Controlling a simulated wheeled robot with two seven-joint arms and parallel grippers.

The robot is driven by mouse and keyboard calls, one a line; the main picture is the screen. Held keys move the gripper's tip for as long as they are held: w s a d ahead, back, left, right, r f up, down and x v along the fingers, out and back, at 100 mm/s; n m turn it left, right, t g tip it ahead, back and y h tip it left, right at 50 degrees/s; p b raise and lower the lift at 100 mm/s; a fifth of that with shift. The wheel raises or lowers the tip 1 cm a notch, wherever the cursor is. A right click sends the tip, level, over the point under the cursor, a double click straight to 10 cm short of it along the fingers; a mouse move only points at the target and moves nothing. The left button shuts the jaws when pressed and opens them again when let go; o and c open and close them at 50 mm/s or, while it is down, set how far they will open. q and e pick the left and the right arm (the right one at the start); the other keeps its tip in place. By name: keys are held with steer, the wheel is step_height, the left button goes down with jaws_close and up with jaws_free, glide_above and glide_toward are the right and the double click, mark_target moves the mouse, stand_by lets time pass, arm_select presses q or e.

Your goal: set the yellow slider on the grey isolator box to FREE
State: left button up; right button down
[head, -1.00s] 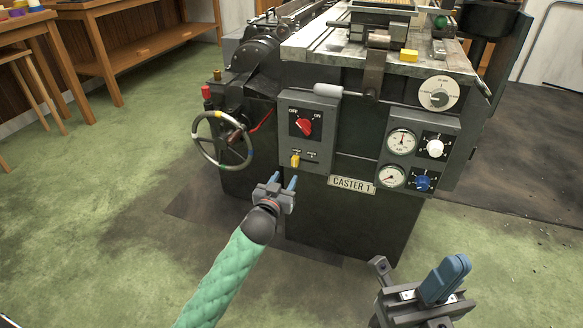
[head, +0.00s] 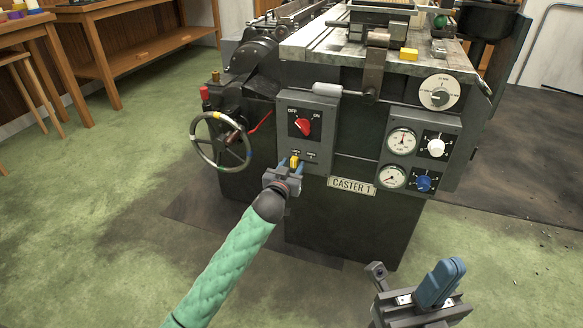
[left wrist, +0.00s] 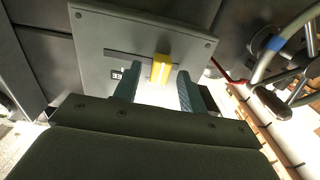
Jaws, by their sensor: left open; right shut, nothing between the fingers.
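The grey isolator box (head: 307,130) is on the front of the caster and carries a red knob (head: 302,127) between OFF and ON markings. The yellow slider (head: 294,161) is at the left part of its slot, low on the box. In the left wrist view the yellow slider (left wrist: 161,68) stands between the fingertips of my left gripper (left wrist: 157,85), which is open. No grip on the slider shows. In the head view my left gripper (head: 288,170) hides the slider's lower part. My right gripper (head: 440,285) is shut and empty at the lower right, away from the box.
A spoked handwheel (head: 221,140) is left of the box. Gauges (head: 402,141) and a white knob (head: 436,147) are on a panel to the right. The CASTER 1 plate (head: 351,186) is low on the front. Open floor lies before the machine.

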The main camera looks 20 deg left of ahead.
arm_select(q)
steer(key=shift+c, duration=0.2)
jaws_close()
steer(key=shift+d+r+p, duration=0.1)
steer(key=shift+d+p, duration=0.35)
steer(key=shift+d, duration=0.15)
steer(key=d+p, duration=0.1)
steer(key=d, duration=0.1)
steer(key=shift+s+d+p, duration=0.1)
steer(key=shift+d+p, duration=0.5)
steer(key=shift+d, duration=0.5)
steer(key=shift+o, duration=0.2)
jaws_free()
steer(key=shift+d, duration=0.15)
